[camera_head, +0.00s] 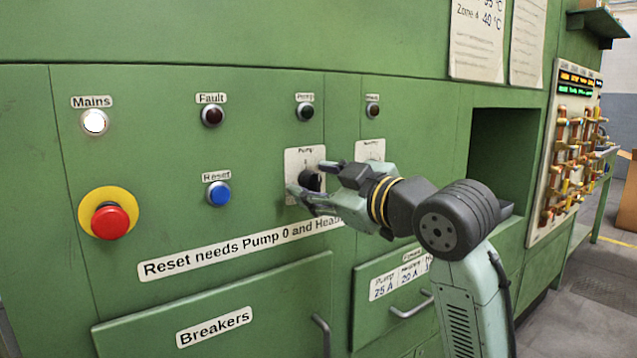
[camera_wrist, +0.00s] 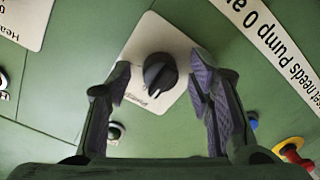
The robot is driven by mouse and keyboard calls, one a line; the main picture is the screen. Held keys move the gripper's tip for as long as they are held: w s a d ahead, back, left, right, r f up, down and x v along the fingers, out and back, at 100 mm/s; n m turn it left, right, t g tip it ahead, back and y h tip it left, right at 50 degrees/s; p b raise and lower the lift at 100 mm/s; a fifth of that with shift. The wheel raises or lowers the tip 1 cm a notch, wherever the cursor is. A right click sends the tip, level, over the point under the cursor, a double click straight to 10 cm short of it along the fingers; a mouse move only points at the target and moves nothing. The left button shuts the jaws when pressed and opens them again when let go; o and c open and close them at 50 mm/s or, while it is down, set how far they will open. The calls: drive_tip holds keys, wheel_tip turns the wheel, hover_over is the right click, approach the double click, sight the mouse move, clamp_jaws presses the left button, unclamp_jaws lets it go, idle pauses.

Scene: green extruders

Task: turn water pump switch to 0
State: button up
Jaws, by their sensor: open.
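The water pump switch (camera_head: 309,181) is a black rotary knob on a white plate (camera_head: 293,163) labelled "Pump", on the green panel. In the wrist view the knob (camera_wrist: 160,74) sits between my open fingers, with a gap on both sides, and its plate (camera_wrist: 150,38) shows behind it. My gripper (camera_head: 312,182) is at the knob in the head view, its fingers partly covering the plate; it also shows in the wrist view (camera_wrist: 160,88). It holds nothing. The knob's pointer setting cannot be read clearly.
A second plate (camera_head: 371,148) is right of the pump plate, mostly behind my gripper. A blue Reset button (camera_head: 218,193) and a red emergency button (camera_head: 110,222) are to the left. Drawer handles (camera_head: 411,306) stick out below. The white Mains lamp (camera_head: 94,121) is lit.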

drive_tip(key=v, duration=1.2)
